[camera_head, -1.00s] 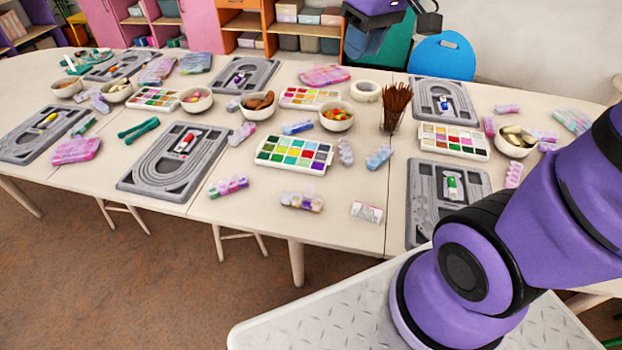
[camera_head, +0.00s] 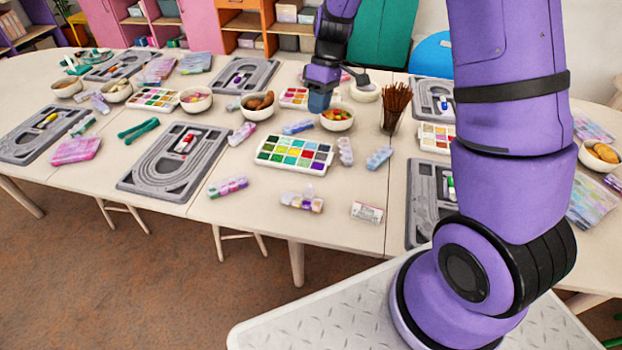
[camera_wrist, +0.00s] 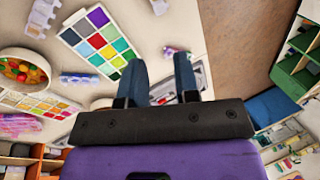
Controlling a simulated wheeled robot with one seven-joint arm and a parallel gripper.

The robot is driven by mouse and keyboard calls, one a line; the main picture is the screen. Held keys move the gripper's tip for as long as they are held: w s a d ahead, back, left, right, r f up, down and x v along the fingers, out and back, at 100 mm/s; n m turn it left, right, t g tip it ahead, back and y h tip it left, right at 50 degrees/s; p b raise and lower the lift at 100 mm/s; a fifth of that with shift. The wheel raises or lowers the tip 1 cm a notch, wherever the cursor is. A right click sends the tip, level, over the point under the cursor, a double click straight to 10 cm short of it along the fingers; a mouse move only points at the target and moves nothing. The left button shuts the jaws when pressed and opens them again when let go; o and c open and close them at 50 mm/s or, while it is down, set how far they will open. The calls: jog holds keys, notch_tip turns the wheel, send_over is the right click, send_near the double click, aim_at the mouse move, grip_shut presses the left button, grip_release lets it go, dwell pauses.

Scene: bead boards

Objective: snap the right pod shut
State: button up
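Two clear bead pods with several compartments lie near the table's front edge. The right pod (camera_head: 302,202) has a pale flap that seems raised at its upper right; it is too small to be sure. The other pod (camera_head: 228,187) lies to its left and looks shut. My gripper (camera_head: 319,103) is high over the table's far side, beside the bowl of beads, well apart from both pods. In the wrist view my gripper (camera_wrist: 160,62) has its two blue-grey fingers spread with nothing held. A pod (camera_wrist: 173,51) shows small beyond them; a pale one (camera_wrist: 160,6) is cut by the top edge.
A colour bead tray (camera_head: 294,155) lies behind the right pod. A small white packet (camera_head: 367,213) lies to its right. Grey bead boards (camera_head: 150,180), a bead bowl (camera_head: 337,126) and a cup of brown sticks (camera_head: 392,125) stand around. The front strip between pods is bare.

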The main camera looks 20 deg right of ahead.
jog(key=n+g, duration=0.2)
send_near(309, 192)
jog(key=x, duration=0.5)
jog(key=shift+f, duration=0.4)
grip_shut()
